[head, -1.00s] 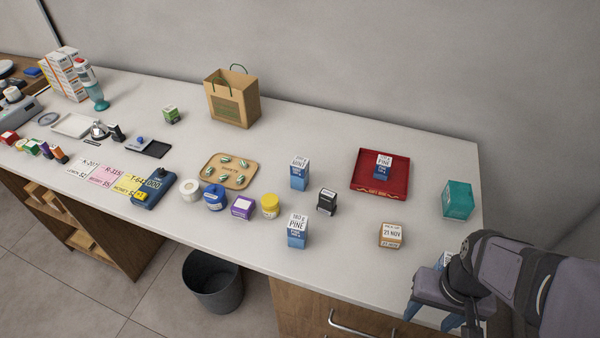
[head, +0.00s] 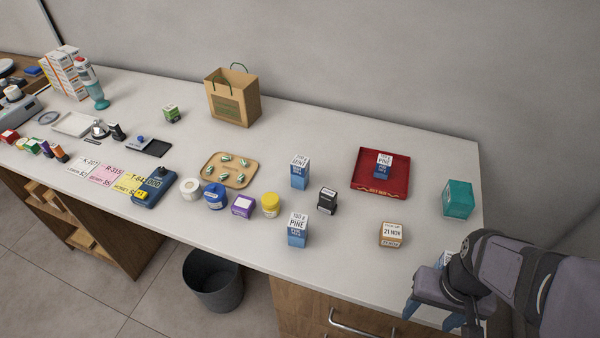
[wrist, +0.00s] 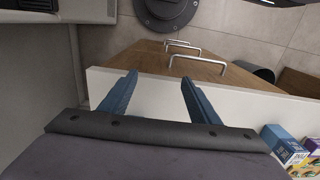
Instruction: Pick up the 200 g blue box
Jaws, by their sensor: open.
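Several blue-and-white boxes stand on the counter. One marked MINT (head: 300,173) is upright near the middle. One marked PINE (head: 298,230) stands in front of it, seemingly reading 180 g. Another PINE box (head: 383,165) is in the red tray (head: 368,190). A further blue-and-white box (head: 444,259) is mostly hidden behind my gripper. I cannot read for sure which says 200 g. My gripper (head: 432,314) is open and empty at the counter's front right edge, right of the visible boxes. In the wrist view, its blue fingers (wrist: 158,88) are apart over the counter edge.
A black stamp (head: 327,201), a yellow-lidded jar (head: 270,205), a tan dated box (head: 391,235) and a teal box (head: 458,200) stand around the blue boxes. A paper bag (head: 232,98) is at the back. Counter between the tan box and the PINE box is clear.

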